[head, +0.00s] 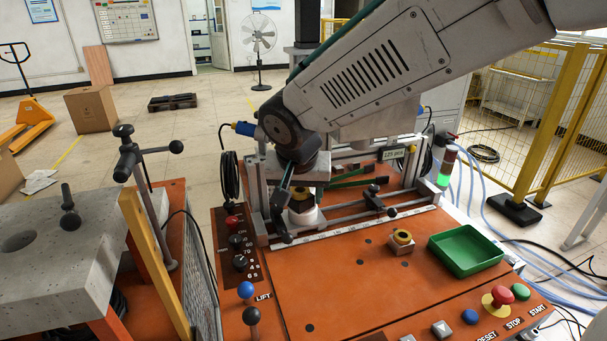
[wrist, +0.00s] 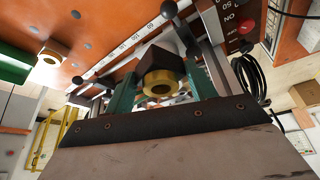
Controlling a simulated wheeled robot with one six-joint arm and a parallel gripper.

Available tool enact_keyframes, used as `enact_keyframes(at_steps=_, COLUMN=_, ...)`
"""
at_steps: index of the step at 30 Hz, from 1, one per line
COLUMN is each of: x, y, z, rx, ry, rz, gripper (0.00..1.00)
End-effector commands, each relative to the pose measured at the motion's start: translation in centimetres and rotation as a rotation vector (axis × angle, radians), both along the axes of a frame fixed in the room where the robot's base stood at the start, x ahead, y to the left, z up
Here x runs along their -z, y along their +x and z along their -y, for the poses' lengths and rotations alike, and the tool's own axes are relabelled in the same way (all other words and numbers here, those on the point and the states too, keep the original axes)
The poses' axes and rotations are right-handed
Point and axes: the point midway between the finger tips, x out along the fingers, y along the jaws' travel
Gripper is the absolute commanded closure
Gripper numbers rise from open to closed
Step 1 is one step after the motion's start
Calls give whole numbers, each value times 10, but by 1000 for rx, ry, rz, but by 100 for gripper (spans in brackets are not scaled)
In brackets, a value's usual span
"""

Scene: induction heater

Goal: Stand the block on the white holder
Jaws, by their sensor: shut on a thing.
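The block (wrist: 156,62) is dark with a brass ring (wrist: 160,88) on the side facing the wrist camera. My gripper (wrist: 160,82) is shut on it, with a green finger on either side. In the head view, my gripper (head: 300,194) points down inside the metal frame, with the block (head: 300,203) between its fingers and partly hidden. The white holder (head: 306,219) shows directly below the block. I cannot tell whether the block touches the holder or is just above it. In the wrist view, only white bits show behind the brass ring.
A second brass-ringed piece (head: 402,238) stands on the orange bench top (head: 340,285), left of a green tray (head: 466,251). A clamp rod with black knobs (head: 374,200) and a scale strip lie close to my gripper. Knobs and levers (head: 246,290) stand at front left.

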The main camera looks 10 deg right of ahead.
Motion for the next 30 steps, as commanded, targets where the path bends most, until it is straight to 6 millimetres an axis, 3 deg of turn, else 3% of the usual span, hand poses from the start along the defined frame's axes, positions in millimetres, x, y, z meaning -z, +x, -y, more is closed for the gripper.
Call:
enact_keyframes(at_steps=4, x=0, y=31, z=6, rx=2, ry=1, rz=1, gripper=84)
enact_keyframes(at_steps=13, x=0, y=54, z=11, rx=2, ry=1, rz=1, gripper=84)
enact_keyframes(at_steps=19, x=0, y=84, z=17, rx=2, ry=0, rz=1, gripper=84)
enact_keyframes(at_steps=30, x=7, y=83, z=17, rx=0, ry=0, rz=1, gripper=84)
